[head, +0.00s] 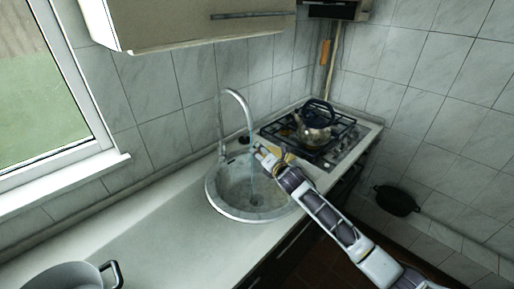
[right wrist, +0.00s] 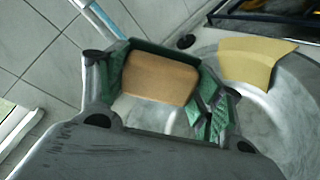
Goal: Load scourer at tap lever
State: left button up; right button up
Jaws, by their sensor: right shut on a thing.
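The scourer (right wrist: 160,78) is a brown block with a dark green edge along its far side. It sits between the green-padded fingers of my right gripper (right wrist: 165,92), which is shut on it. In the head view my right gripper (head: 262,153) is over the back right part of the sink, just right of the tap's spout; the scourer is too small to make out there. The tap (head: 238,93) is a tall curved metal one at the sink's back edge, with a bluish stream under its spout. I cannot clearly make out its lever. My left gripper is out of view.
A round metal sink (head: 225,210) is set in the pale worktop (head: 140,225). A yellow cloth-like piece (right wrist: 257,62) lies at its rim. A kettle (head: 312,125) stands on the gas hob at the right. A pot (head: 65,276) stands at front left. The middle worktop is clear.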

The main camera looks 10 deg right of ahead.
jog(key=shift+f+p+v, duration=0.25)
jog(key=shift+p+v, duration=0.25)
jog(key=shift+v, duration=0.6)
jog(key=shift+f+p+v, duration=0.25)
jog(key=shift+p+v, duration=0.25)
jog(key=shift+v, duration=0.55)
jog(key=shift+d, duration=0.15)
jog(key=shift+s+r, duration=0.1)
jog(key=shift+s, duration=0.05)
jog(key=s+d+r+p, duration=0.1)
jog(key=s+r+p, duration=0.1)
jog(key=s+r, duration=0.2)
jog(key=shift+s+d+p, duration=0.15)
jog(key=shift+s+p, duration=0.2)
dwell(0.6)
dwell(0.4)
